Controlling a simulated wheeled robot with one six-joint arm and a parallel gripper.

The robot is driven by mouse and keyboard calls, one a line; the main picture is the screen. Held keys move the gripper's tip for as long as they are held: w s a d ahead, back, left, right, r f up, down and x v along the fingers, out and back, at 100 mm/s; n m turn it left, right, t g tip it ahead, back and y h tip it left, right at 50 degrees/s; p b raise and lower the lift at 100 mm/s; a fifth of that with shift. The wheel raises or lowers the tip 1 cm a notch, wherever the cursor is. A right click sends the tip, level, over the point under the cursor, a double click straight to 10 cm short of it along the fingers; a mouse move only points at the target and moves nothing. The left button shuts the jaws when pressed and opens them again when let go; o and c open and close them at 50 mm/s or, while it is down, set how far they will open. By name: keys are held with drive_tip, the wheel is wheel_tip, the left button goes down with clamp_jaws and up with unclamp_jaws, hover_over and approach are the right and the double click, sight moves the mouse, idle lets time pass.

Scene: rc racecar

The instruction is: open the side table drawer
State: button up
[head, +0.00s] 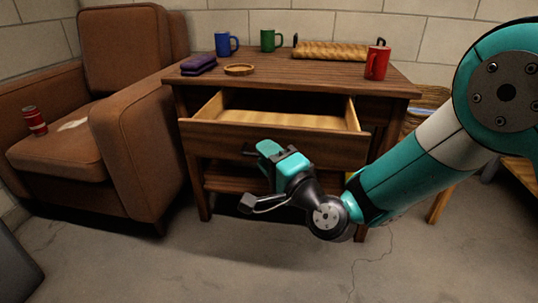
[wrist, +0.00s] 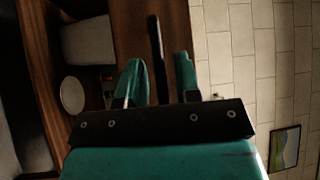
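The wooden side table (head: 395,88) stands against the wall, and its drawer (head: 215,139) is pulled well out, with its pale inside showing. The drawer's dark bar handle (head: 248,154) is partly hidden behind my gripper (head: 272,152) in the head view. In the wrist view the handle (wrist: 156,55) shows as a dark bar between the two teal fingers of my gripper (wrist: 160,75). The fingers are apart, with visible gaps beside the bar. Whether either finger touches it is not clear.
A blue mug (head: 223,43), a green mug (head: 268,40), a red mug (head: 377,62), a purple bundle (head: 198,64) and a small wooden dish (head: 239,69) are on the tabletop. A brown armchair (head: 60,150) stands close at left. The floor in front is clear.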

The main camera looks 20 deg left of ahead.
idle(0.3)
drive_tip(key=shift+s+d+f+b, duration=0.15)
drive_tip(key=shift+s+d+b, duration=0.1)
drive_tip(key=shift+b, duration=0.25)
drive_tip(key=b+v, duration=1.5)
drive_tip(key=v, duration=0.1)
drive_tip(key=shift+s+d, duration=0.2)
drive_tip(key=shift+d, duration=0.05)
